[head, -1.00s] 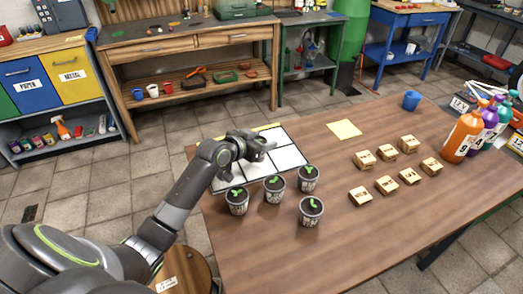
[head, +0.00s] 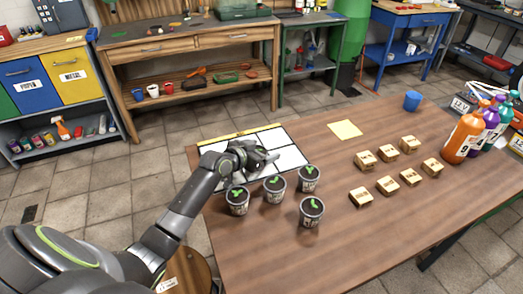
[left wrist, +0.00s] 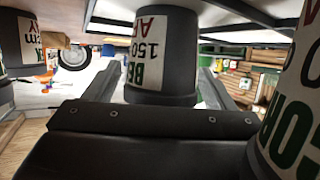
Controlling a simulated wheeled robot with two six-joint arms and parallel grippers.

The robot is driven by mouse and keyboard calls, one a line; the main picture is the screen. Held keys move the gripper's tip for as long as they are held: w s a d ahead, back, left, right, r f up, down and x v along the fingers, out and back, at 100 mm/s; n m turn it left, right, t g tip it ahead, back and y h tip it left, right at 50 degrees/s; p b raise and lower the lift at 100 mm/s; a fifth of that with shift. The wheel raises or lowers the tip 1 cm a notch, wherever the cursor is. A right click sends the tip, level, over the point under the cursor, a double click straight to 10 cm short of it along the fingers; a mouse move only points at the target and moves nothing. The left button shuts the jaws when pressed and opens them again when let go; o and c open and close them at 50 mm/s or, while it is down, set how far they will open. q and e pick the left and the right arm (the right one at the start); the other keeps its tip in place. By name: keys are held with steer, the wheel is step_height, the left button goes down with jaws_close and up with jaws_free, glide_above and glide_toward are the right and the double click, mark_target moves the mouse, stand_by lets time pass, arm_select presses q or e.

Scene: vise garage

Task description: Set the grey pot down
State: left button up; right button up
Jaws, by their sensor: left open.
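A dark grey pot (left wrist: 160,60) with a white printed label stands between the two fingers of my left gripper in the left wrist view, which is upside down. My left gripper (head: 262,158) is open, low over the white, black-lined board (head: 290,159) at the table's far left. In the head view the gripper hides that pot. Several similar pots with green sprouts stand nearer on the table, including a left one (head: 238,201), a middle one (head: 274,189), a far one (head: 308,178) and a near one (head: 311,212).
Several small wooden blocks (head: 388,186) stand right of the pots. A yellow sheet (head: 345,129) lies behind them, and a blue cup (head: 412,101) stands at the far edge. Bottles (head: 464,137) stand at the right. The near middle of the wooden table (head: 330,260) is clear.

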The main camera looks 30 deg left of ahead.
arm_select(q)
steer(key=shift+r, duration=0.25)
steer(key=shift+s+a, duration=0.1)
steer(key=shift+s, duration=0.2)
steer(key=v, duration=1.1)
steer(key=shift+s, duration=0.15)
